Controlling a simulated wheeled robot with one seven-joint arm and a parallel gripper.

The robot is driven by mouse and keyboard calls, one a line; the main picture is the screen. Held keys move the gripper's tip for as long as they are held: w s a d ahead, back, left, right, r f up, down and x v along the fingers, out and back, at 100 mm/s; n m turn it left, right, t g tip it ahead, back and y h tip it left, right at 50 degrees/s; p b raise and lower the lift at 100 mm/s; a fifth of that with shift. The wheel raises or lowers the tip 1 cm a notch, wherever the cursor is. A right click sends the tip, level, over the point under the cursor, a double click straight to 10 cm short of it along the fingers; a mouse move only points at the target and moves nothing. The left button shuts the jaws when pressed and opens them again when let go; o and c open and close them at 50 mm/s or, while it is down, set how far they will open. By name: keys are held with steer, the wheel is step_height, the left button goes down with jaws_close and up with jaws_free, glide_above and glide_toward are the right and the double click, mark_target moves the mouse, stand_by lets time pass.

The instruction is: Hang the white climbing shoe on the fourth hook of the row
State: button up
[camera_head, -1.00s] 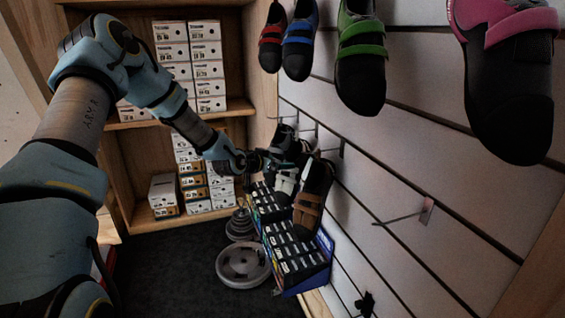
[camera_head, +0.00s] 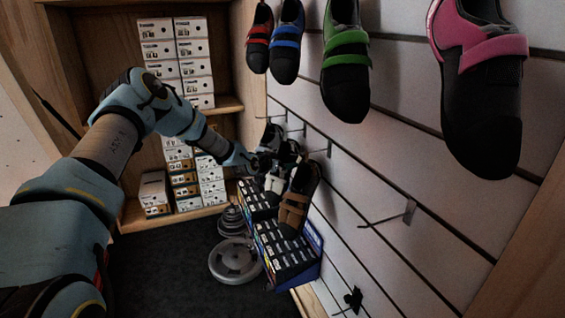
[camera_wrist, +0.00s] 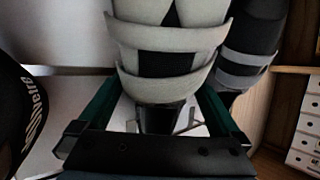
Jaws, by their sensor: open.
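The white climbing shoe, black with pale straps, fills the middle of the wrist view (camera_wrist: 172,62). My gripper (camera_wrist: 160,95) is open, its green fingers on either side of the shoe's lower part. I cannot tell whether they touch it. In the head view my gripper (camera_head: 264,161) is beside the shoe (camera_head: 272,183), which is small and partly hidden among other shoes. In the lower row, a bare metal hook (camera_head: 392,218) sticks out of the slatted wall at right. Hooks farther back (camera_head: 322,152) are close to the shoes' tops.
A brown shoe (camera_head: 297,200) is just right of the white one. A grey-strapped black shoe (camera_wrist: 252,50) is close at right in the wrist view. A display box (camera_head: 290,250) stands below. Red, blue, green and pink shoes (camera_head: 480,95) hang above. Weight plates (camera_head: 235,262) lie on the floor.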

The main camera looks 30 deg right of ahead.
steer(key=c, duration=1.4)
steer(key=shift+r, duration=0.15)
steer(key=shift+c, duration=0.2)
steer(key=shift+r, duration=0.1)
steer(key=shift+a+r, duration=0.2)
steer(key=shift+r, duration=0.25)
